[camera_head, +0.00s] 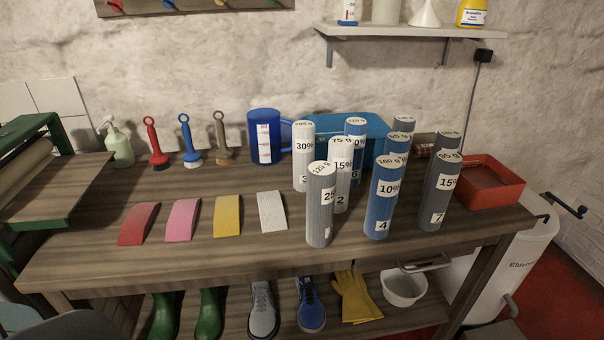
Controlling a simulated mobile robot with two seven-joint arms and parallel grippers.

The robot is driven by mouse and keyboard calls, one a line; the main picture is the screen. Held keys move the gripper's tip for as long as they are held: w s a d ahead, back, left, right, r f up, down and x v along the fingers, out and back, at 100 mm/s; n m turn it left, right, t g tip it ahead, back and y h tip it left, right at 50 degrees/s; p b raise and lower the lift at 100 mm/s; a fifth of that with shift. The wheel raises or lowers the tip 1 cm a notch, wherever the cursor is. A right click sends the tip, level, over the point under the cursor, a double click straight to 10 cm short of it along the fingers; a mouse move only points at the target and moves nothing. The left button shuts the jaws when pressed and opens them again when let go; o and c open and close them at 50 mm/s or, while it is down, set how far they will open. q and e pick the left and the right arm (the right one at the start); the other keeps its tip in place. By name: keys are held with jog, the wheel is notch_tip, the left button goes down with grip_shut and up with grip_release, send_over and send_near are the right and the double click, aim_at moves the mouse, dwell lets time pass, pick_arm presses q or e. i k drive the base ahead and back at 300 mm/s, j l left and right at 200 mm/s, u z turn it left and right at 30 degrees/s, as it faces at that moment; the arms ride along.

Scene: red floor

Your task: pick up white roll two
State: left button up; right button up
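The white roll marked 2 (341,182) stands upright on the wooden workbench (180,262), with a 15% label on its side. The grey roll marked 25 (320,222) stands in front of it and hides part of its lower left side. A second white roll (303,165), marked 30%, stands behind it to the left. A blue roll (355,128) stands close behind it to the right, partly hidden. The blue roll marked 4 (383,205) stands to its front right. Neither of my grippers shows in the head view.
More grey rolls, one marked 7 (436,200), stand to the right, near a red tray (505,185). A blue bin (375,125) and blue jug (264,150) stand behind. Coloured pads, including a white one (272,212), lie to the left. The bench's front strip is clear.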

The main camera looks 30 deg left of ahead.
aim_at(341, 148)
jog(key=i+l+u, duration=0.1)
jog(key=u, duration=0.25)
jog(key=i+l+u, duration=0.1)
jog(key=u, duration=0.2)
jog(key=i+l+u, duration=0.1)
jog(key=l+u, duration=0.25)
jog(key=i+l+u, duration=0.2)
jog(key=l, duration=0.2)
jog(key=l+u, duration=0.2)
jog(key=l, duration=0.65)
jog(key=i+l, duration=0.1)
jog(key=l, duration=0.35)
jog(key=i+u, duration=0.05)
